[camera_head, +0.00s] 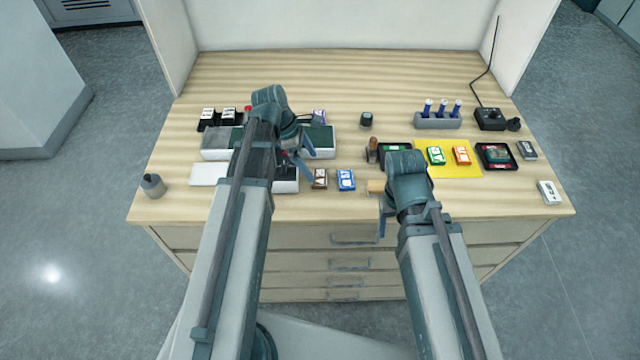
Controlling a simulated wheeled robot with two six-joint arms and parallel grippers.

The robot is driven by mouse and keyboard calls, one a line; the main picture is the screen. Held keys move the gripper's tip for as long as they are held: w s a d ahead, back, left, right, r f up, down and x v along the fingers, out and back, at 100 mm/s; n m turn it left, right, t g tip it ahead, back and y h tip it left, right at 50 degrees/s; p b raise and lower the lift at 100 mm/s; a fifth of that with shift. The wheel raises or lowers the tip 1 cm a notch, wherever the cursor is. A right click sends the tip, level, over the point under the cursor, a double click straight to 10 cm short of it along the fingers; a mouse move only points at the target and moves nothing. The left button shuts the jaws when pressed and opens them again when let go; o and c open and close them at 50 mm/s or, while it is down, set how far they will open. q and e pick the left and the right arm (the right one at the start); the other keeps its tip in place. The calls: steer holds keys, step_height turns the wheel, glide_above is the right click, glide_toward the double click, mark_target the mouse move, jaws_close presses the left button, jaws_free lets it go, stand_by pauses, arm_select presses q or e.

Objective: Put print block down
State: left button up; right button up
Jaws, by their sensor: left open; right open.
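Several small print blocks with pale symbols are on the table. A brown block (319,179) and a blue block (346,180) lie side by side near the front middle. A green block (436,156) and an orange block (461,156) lie on a yellow mat (432,173). A purple-topped block (319,116) is at the back of a long white, dark-green-topped tray (321,141). My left gripper (303,152) is open over that tray, with its arm hiding part of it. My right gripper (381,197) is open near the front edge, beside a wooden handle (376,187).
Black-and-white blocks (229,114) sit at the back left. A pen holder (438,122) and a control box with a cable (489,119) stand at the back right. A dark tray (497,168) and a white block (549,192) are at right. A grey cylinder (153,186) stands front left.

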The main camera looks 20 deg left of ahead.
mark_target(319, 176)
arm_select(q)
steer(key=b+x, duration=0.4)
steer(key=x, duration=0.1)
steer(key=shift+f+b, duration=0.15)
steer(key=shift+b, duration=0.25)
steer(key=c, duration=1.3)
steer(key=shift+o, duration=0.2)
steer(key=shift+r, duration=0.2)
